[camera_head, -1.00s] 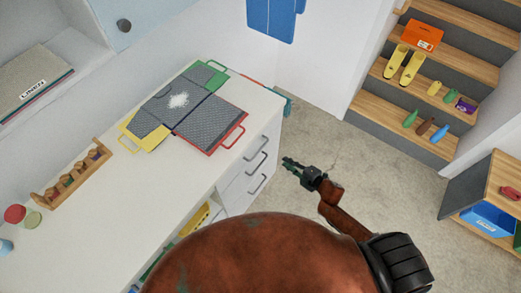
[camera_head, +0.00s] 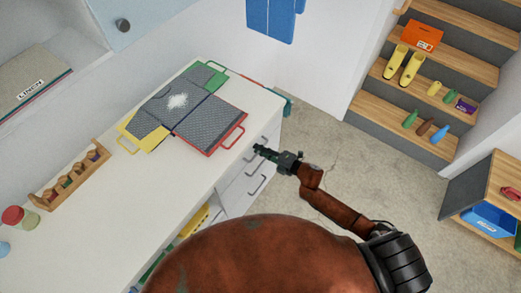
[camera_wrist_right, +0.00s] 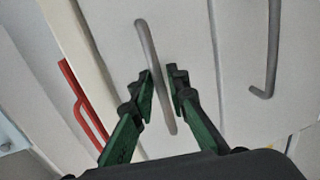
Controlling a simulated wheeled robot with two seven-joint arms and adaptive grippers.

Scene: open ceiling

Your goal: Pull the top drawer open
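The white drawer unit (camera_head: 238,190) stands under the counter's right end, with grey bar handles on its front. The top drawer's handle shows in the right wrist view (camera_wrist_right: 150,50), slanting down between my right gripper's green fingers. The right gripper (camera_head: 259,150) is at the top drawer front in the head view and partly hides that handle. In the wrist view its fingertips (camera_wrist_right: 162,87) are apart, one on each side of the bar; no firm grip shows. The top drawer looks closed. A lower handle (camera_wrist_right: 268,55) is to the right. My left gripper is not in view.
The red handle (camera_wrist_right: 82,105) overhangs near the counter edge. Open floor (camera_head: 330,150) lies right of the drawers, before the stairs (camera_head: 435,95).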

